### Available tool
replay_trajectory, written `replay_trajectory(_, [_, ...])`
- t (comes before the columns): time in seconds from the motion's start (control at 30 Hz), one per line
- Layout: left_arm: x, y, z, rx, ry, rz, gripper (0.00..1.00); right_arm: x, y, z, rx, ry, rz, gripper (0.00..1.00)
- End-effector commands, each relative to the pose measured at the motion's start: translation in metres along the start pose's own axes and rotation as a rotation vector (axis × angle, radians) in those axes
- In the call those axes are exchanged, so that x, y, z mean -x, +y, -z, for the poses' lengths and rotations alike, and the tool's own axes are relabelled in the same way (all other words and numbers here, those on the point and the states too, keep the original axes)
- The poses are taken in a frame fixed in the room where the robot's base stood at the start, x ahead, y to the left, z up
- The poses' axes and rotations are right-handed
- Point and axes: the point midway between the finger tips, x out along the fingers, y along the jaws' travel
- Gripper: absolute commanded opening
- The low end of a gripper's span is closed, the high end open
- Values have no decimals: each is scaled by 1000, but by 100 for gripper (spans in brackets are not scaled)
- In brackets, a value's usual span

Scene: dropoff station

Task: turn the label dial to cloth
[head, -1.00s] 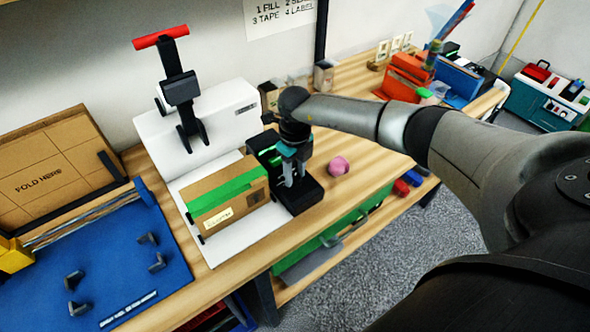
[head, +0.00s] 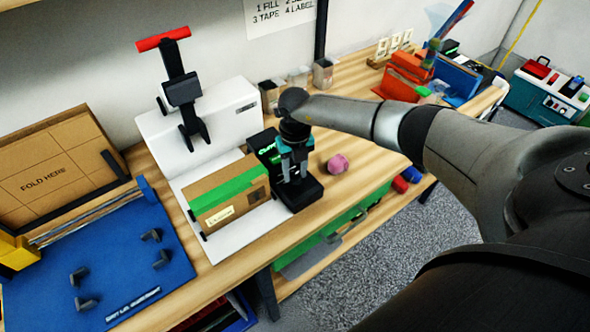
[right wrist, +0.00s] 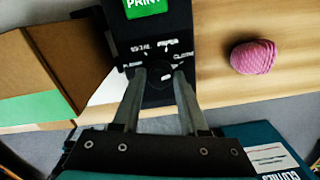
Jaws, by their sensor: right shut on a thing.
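The label printer (head: 309,190) is a black unit on the table beside the taped box. Its green PRINT panel (right wrist: 145,6) shows at the top of the right wrist view. Below it is the dark label dial (right wrist: 166,84) with a white mark. Small white words stand around it; the one on the right reads like CLOTHES, the others are blurred. My right gripper (head: 292,178) points down over the printer. In the right wrist view its fingers (right wrist: 161,76) are shut on the dial, one on each side. I cannot tell which word the mark points at. My left gripper is not in view.
A cardboard box (head: 235,203) with green tape stands left of the printer on a white press base (head: 245,233). A pink yarn ball (head: 337,164) lies close to its right. A blue mat (head: 115,260) with pegs is at the left. Several small containers stand behind.

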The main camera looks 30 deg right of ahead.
Motion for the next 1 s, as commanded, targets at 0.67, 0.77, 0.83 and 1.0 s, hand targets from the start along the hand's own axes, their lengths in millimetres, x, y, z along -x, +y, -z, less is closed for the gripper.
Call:
replay_trajectory(0.67, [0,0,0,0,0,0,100,0,0,0,-1,0,0,72])
replay_trajectory(0.77, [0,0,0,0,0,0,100,1,0,0,0,0,-1,72])
replay_trajectory(0.83, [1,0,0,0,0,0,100,4,0,-1,0,-1,-1,72])
replay_trajectory(1.0, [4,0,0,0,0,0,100,27,0,-1,1,-5,-1,72])
